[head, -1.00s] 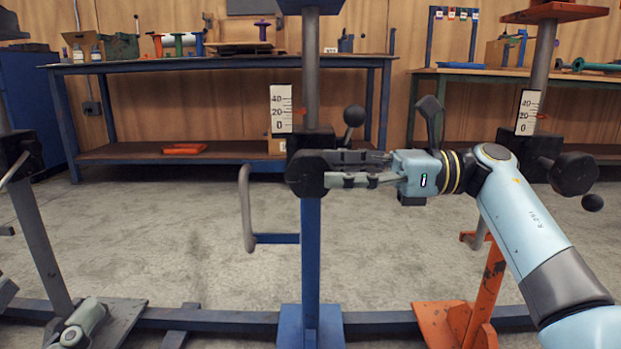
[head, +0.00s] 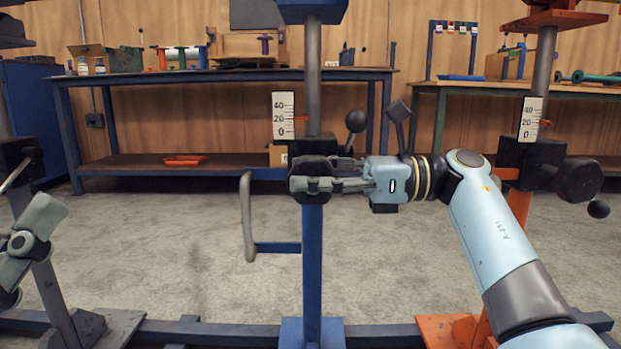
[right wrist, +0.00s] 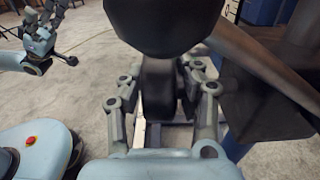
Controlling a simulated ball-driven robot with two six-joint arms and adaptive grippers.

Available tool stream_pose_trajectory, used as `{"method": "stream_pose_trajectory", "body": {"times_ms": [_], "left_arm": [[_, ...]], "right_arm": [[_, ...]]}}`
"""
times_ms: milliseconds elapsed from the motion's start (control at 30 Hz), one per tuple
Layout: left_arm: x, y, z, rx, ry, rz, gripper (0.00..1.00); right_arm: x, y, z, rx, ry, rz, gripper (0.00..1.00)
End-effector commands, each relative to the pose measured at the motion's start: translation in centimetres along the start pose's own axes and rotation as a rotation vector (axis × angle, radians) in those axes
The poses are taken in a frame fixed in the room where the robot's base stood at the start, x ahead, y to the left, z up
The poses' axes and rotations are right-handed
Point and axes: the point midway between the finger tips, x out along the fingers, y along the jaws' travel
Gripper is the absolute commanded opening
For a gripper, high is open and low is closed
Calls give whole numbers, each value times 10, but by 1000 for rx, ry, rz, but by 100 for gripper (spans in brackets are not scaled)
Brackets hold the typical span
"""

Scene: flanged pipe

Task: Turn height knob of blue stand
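The blue stand (head: 313,262) stands upright in the middle of the head view. Its black height knob (head: 312,165) sits on the dark clamp block, below a white scale (head: 283,115) marked 0 to 40. My right gripper (head: 318,184) comes from the right with its fingers around the knob, and part of the knob is hidden. In the right wrist view the fingers (right wrist: 160,88) lie close on both sides of the dark knob. They look shut on it.
A black ball-ended lever (head: 355,121) rises just above my right gripper. An orange stand (head: 517,205) is to the right and a grey stand (head: 50,285) to the left. Workbenches stand behind.

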Motion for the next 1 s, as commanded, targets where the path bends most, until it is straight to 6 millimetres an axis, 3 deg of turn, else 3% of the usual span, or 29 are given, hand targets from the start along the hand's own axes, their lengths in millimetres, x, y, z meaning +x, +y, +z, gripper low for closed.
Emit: {"method": "stream_pose_trajectory", "body": {"times_ms": [33, 233, 433, 700, 1000], "left_arm": [[0, 0, 0, 0, 0, 0, 77], [0, 0, 0, 0, -1, 0, 77], [0, 0, 4, -3, -28, -2, 77], [-51, 4, 66, -39, -393, -12, 77], [-126, 11, 112, -76, -756, -18, 77]], "right_arm": [[0, 0, 0, 0, 0, 0, 25], [0, 0, 0, 0, 0, 0, 0], [0, 0, 2, -1, 13, 0, 0], [1, 0, 4, -5, 101, -1, 0], [1, 0, 3, -4, 199, -1, 0]]}}
